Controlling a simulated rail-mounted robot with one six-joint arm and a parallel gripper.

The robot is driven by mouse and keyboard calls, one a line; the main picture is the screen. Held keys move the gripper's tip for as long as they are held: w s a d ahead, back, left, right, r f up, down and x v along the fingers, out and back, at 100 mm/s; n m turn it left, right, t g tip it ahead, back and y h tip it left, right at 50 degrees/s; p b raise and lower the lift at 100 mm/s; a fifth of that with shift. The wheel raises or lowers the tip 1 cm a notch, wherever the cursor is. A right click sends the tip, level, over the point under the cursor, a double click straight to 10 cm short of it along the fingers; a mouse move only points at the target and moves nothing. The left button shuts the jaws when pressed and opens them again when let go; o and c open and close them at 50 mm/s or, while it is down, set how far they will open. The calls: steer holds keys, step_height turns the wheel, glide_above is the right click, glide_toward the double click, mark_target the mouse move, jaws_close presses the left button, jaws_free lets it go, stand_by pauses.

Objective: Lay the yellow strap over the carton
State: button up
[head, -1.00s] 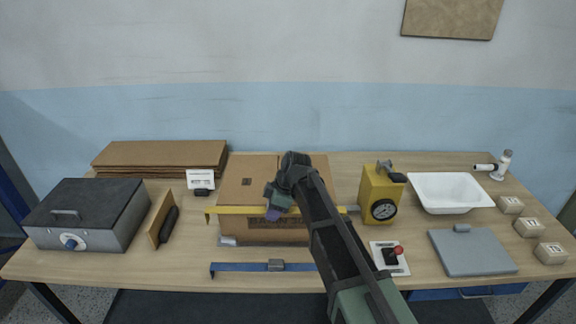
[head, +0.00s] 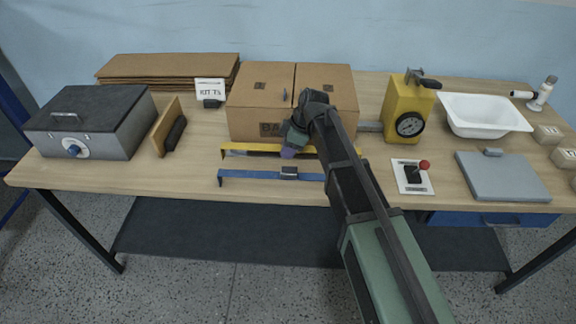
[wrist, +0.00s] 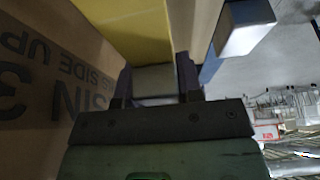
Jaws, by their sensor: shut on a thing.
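The brown carton (head: 260,122) stands closed in the middle of the table. The yellow strap (head: 238,147) runs level along the lower front of the carton, with its left end bent down. My gripper (head: 288,150) is shut on its middle part. In the wrist view my gripper (wrist: 155,85) has its two dark fingers on either side of a grey piece of the yellow strap (wrist: 130,28), and the carton's printed side (wrist: 45,85) is close on the left. My arm hides the strap's right part in the head view. I cannot tell whether the strap touches the table.
A blue strap (head: 255,174) with a grey buckle lies just in front. A yellow gauge box (head: 405,105) and a switch plate with a red knob (head: 412,177) are at the right. A brown-faced board with a dark handle (head: 168,128) and a grey box (head: 95,130) stand left.

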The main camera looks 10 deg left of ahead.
step_height(320, 180, down, 4)
steer(key=b, duration=0.4)
steer(key=shift+f, duration=0.25)
steer(key=shift+r+p, duration=0.3)
steer(key=shift+f+b, duration=0.3)
steer(key=o, duration=1)
steer(key=shift+r, duration=0.15)
steer(key=p+v, duration=1.2)
steer(key=shift+r, duration=0.3)
steer(key=shift+f, duration=0.15)
